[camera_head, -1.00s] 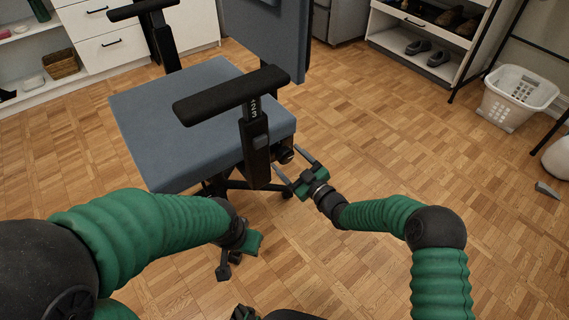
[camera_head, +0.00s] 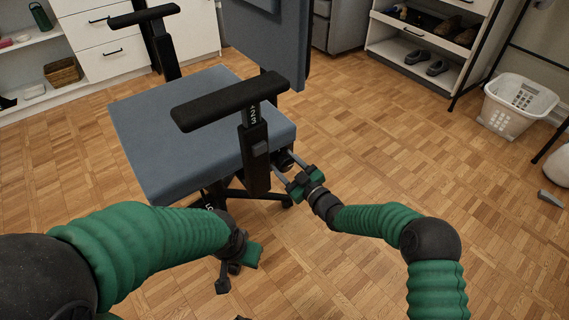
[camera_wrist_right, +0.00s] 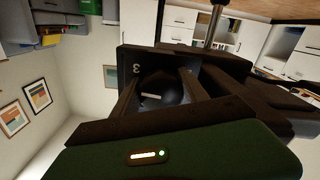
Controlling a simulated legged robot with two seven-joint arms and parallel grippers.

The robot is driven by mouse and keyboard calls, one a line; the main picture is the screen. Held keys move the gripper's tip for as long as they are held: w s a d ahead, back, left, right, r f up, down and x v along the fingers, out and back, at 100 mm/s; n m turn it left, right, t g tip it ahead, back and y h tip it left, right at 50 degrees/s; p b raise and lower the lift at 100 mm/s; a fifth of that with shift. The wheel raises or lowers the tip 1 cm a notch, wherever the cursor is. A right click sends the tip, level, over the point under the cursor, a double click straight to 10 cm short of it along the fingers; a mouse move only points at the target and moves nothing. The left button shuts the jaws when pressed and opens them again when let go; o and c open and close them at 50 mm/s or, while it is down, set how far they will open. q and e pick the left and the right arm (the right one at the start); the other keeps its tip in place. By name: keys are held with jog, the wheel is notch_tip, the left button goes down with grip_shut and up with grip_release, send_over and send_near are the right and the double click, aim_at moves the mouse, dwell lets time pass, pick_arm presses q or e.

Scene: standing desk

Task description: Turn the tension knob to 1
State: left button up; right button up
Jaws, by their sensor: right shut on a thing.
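The office chair (camera_head: 190,125) has a blue-grey seat and black armrests. Its dark tension knob (camera_head: 283,160) is under the seat's right edge, mostly hidden in the head view. In the right wrist view the round black knob (camera_wrist_right: 168,88) shows a short white mark, beside a dark housing (camera_wrist_right: 135,57) with a "3" on it. My right gripper (camera_head: 281,156) reaches in from the right with its fingers on both sides of the knob, shut on it. My left gripper (camera_head: 247,255) is low in front of the chair; its fingers cannot be made out.
The black armrest (camera_head: 225,102) and its post stand just left of my right gripper. The chair's wheeled base is below. A white laundry basket (camera_head: 515,105) and a shoe shelf (camera_head: 425,65) stand at the back right.

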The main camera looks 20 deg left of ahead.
jog(key=shift+m, duration=0.3)
jog(key=shift+s+m+p, duration=0.1)
jog(key=shift+m+p, duration=0.9)
jog(key=shift+m, duration=0.2)
jog(key=m+p, duration=0.1)
jog(key=m, duration=0.2)
jog(key=m+p, duration=0.1)
jog(key=m, duration=0.8)
jog(key=shift+p, duration=0.3)
jog(key=shift+m, duration=0.3)
jog(key=o, duration=1.3)
jog(key=shift+o, duration=0.3)
jog(key=shift+s+a, duration=0.1)
jog(key=shift+a, duration=0.05)
